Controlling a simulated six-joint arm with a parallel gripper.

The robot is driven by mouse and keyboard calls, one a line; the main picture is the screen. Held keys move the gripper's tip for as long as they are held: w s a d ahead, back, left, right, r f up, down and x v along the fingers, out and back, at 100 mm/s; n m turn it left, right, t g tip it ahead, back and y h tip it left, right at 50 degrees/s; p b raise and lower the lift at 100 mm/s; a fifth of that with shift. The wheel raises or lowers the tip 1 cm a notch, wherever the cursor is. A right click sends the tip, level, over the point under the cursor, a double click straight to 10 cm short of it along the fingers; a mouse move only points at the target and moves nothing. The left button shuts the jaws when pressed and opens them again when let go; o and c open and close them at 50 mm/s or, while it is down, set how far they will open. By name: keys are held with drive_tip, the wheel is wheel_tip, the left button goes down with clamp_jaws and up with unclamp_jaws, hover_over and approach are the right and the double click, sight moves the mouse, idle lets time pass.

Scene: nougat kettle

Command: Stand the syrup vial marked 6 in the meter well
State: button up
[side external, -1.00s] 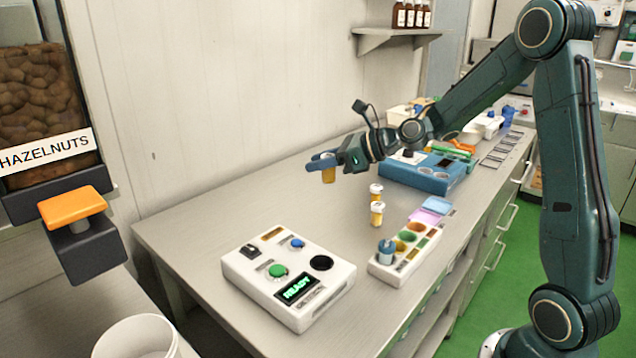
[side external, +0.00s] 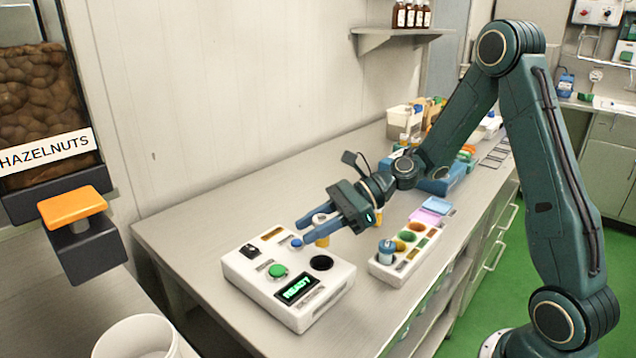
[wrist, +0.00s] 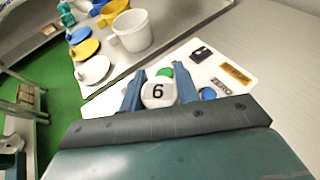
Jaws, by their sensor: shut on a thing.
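The syrup vial marked 6 (wrist: 158,92) has a white cap with a black 6, seen from above in the wrist view. In the side view its amber body (side external: 321,236) is upright. My gripper (side external: 302,233) is shut on this vial, one blue finger on each side. The white meter (side external: 245,279) has a lit READY display, and its dark round well (side external: 321,263) is open and empty. The vial is held above the meter's back right part, just behind the well in the side view. The well is hidden in the wrist view.
A white rack (side external: 384,272) with coloured wells and a blue-capped vial (side external: 386,246) stands right of the meter. The meter carries a green button (side external: 278,271) and a blue knob (side external: 296,243). A white bucket (side external: 130,335) is at the front left. The bench left of the meter is clear.

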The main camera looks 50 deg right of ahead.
sight(314, 255)
drive_tip(key=shift+f, duration=0.15)
drive_tip(key=shift+f, duration=2.75)
drive_tip(key=shift+f, duration=0.6)
drive_tip(key=o, duration=0.7)
drive_tip(key=shift+d+r, duration=0.1)
drive_tip(key=shift+d, duration=0.05)
drive_tip(key=shift+v, duration=5.4)
